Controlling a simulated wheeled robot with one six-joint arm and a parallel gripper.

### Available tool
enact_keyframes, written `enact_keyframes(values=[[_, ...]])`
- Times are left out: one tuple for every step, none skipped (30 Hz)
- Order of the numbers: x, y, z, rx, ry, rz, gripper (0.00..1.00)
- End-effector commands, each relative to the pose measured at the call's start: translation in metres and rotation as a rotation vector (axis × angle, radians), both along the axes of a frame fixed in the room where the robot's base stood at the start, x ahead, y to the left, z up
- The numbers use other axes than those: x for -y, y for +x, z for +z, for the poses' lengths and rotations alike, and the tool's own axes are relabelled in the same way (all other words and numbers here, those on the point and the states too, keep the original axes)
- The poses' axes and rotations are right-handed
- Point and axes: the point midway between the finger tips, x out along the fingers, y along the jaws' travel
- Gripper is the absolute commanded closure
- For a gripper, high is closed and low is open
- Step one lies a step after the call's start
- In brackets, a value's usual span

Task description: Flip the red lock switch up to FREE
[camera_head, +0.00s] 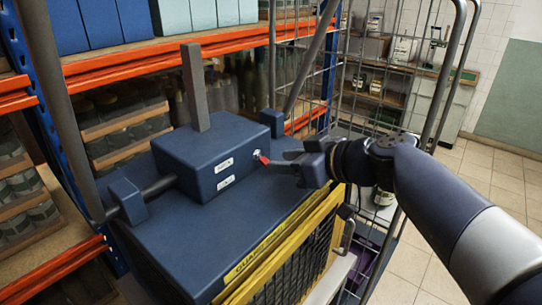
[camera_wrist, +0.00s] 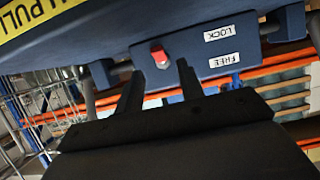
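The red lock switch (camera_head: 264,159) sticks out of the side face of a dark blue box (camera_head: 205,155) on the blue cart top. Its red tip slants outward and down from a pale mount. Two white labels sit beside it; in the wrist view they read LOCK (camera_wrist: 219,33) and FREE (camera_wrist: 223,60). That view looks turned over, and the red switch (camera_wrist: 159,55) lies about level with LOCK. My gripper (camera_head: 277,161) is open and empty, its tips close to the switch. In the wrist view the fingers (camera_wrist: 156,77) are apart, with the switch between and just beyond them; contact is unclear.
A grey upright bar (camera_head: 195,85) rises from the box. A yellow-framed mesh panel (camera_head: 290,250) with a yellow strip label hangs below. Orange and blue shelving (camera_head: 150,55) with jars stands behind. A wire cage trolley (camera_head: 375,75) stands close behind my arm. Tiled floor at right is clear.

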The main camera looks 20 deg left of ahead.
Motion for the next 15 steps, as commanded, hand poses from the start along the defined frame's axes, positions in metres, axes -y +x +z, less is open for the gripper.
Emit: enact_keyframes(values=[[-0.010,0.002,-0.002,-0.004,-0.002,0.003,0.64],[-0.014,0.003,-0.005,-0.003,-0.002,0.003,0.64],[-0.020,0.005,-0.007,-0.002,-0.002,0.001,0.64],[-0.023,0.006,-0.009,-0.003,-0.001,0.002,0.64],[-0.026,0.007,-0.010,-0.003,-0.001,0.002,0.64],[-0.030,0.009,-0.012,-0.002,-0.002,0.001,0.64],[-0.032,0.009,-0.013,-0.002,-0.001,0.001,0.64],[-0.034,0.010,-0.014,-0.001,-0.001,0.001,0.64],[-0.037,0.011,-0.015,-0.001,-0.001,0.001,0.64],[-0.038,0.011,-0.016,0.000,0.000,0.000,0.64],[-0.039,0.011,-0.016,0.000,0.000,0.000,0.64],[-0.040,0.012,-0.017,0.000,0.000,-0.001,0.64],[-0.040,0.012,-0.017,0.000,0.000,-0.001,0.64],[-0.040,0.012,-0.017,0.000,0.000,-0.001,0.64],[-0.041,0.012,-0.017,0.001,0.000,-0.002,0.64]])
